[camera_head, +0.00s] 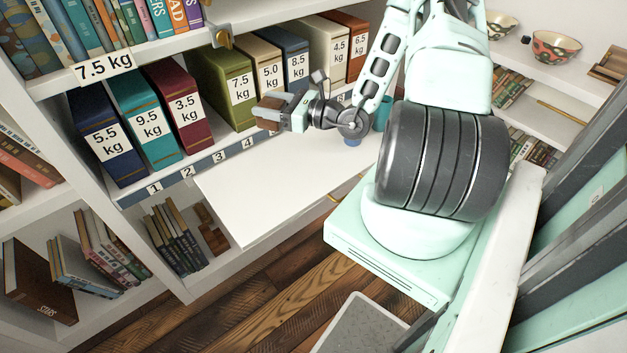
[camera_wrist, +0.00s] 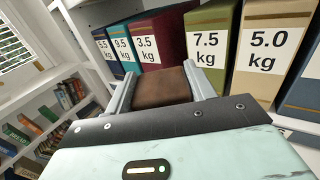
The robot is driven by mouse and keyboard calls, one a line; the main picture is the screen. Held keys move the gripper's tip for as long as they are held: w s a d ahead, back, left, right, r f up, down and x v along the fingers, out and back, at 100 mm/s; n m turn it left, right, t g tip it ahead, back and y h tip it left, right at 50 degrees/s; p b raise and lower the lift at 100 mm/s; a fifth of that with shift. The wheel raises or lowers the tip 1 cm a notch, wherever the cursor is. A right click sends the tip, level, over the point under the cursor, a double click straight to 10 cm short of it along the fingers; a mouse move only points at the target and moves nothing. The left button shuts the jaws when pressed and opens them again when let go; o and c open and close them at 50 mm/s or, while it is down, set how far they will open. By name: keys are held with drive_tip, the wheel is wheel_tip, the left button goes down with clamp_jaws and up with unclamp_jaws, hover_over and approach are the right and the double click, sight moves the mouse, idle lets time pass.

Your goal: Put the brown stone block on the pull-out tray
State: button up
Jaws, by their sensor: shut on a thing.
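The brown stone block (camera_wrist: 162,87) sits between the two fingers of my gripper (camera_wrist: 160,85) in the wrist view, and the gripper is shut on it. In the head view the block (camera_head: 273,111) shows at the tip of my gripper (camera_head: 280,112), in front of the green 7.5 kg and cream 5.0 kg binders. The white pull-out tray (camera_head: 275,192) extends from the shelf, below and in front of the gripper. The block appears to be above the tray's level; its exact height is hard to tell.
Labelled binders, such as the maroon 3.5 kg one (camera_head: 177,105), stand in a row behind the tray. A teal cup (camera_head: 382,115) and a small blue object (camera_head: 352,141) are near my arm, at the tray's right. The tray's left and middle are bare.

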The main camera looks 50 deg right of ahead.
drive_tip(key=s+d+f+n+g+y+b, duration=0.25)
drive_tip(key=s+d+f+b, duration=0.4)
drive_tip(key=d+b, duration=0.4)
drive_tip(key=shift+t+y, duration=0.45)
drive_tip(key=f+b, duration=0.1)
drive_tip(key=f, duration=0.2)
drive_tip(key=a+f+b, duration=0.1)
drive_tip(key=f+b, duration=0.1)
drive_tip(key=f, duration=0.1)
drive_tip(key=a+f+b, duration=0.1)
drive_tip(key=f, duration=0.3)
drive_tip(key=shift+w+f, duration=0.1)
drive_tip(key=shift+f+b, duration=0.1)
drive_tip(key=shift+b, duration=0.2)
drive_tip(key=o, duration=1.4)
drive_tip(key=shift+f, duration=0.1)
drive_tip(key=shift+d+r, duration=0.1)
drive_tip(key=shift+r, duration=0.1)
drive_tip(key=p+v, duration=0.1)
drive_tip(key=v, duration=1.1)
drive_tip(key=shift+f, duration=0.1)
